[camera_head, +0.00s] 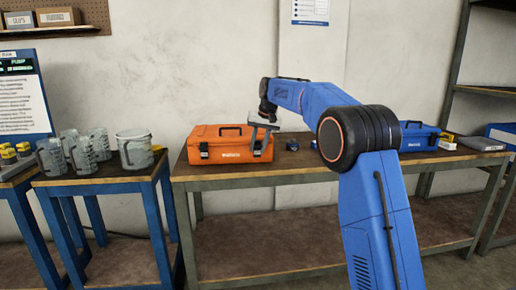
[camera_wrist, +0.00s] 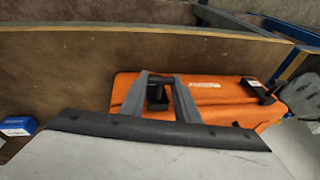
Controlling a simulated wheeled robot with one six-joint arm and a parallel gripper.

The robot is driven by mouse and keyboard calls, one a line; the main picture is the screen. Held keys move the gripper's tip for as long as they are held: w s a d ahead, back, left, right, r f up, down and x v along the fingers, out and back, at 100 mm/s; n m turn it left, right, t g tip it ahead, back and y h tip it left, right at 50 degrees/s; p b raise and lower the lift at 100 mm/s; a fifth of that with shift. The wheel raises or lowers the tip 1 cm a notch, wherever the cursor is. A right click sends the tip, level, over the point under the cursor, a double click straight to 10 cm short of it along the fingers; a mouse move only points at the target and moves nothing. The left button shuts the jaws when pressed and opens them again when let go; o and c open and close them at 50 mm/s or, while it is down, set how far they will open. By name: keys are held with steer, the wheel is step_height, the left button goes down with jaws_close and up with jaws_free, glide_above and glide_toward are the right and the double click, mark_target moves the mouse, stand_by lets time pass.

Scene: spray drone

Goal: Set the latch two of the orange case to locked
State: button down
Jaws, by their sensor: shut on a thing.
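The orange case (camera_head: 225,144) stands closed on the workbench with its handle on top. A black left latch (camera_head: 204,151) is on its front; it also shows in the wrist view (camera_wrist: 258,91). My gripper (camera_head: 260,149) reaches down at the right end of the case front. In the wrist view, the grey fingers of my gripper (camera_wrist: 160,82) are around the other black latch (camera_wrist: 157,98) and shut on it. The fingers partly hide this latch, and I cannot tell whether it is locked.
The workbench (camera_head: 300,173) has small dark blue items (camera_head: 293,145) right of the case. A blue case (camera_head: 419,136) stands farther right, partly behind my arm. Clear jugs (camera_head: 134,150) stand on a separate table at left. A wall is behind.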

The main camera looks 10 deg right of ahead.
stand_by(0.3)
steer(key=c, duration=1.5)
jaws_free()
steer(key=v, duration=1.7)
steer(key=shift+d+r, duration=0.1)
steer(key=shift+r, duration=0.1)
steer(key=shift+s, duration=0.1)
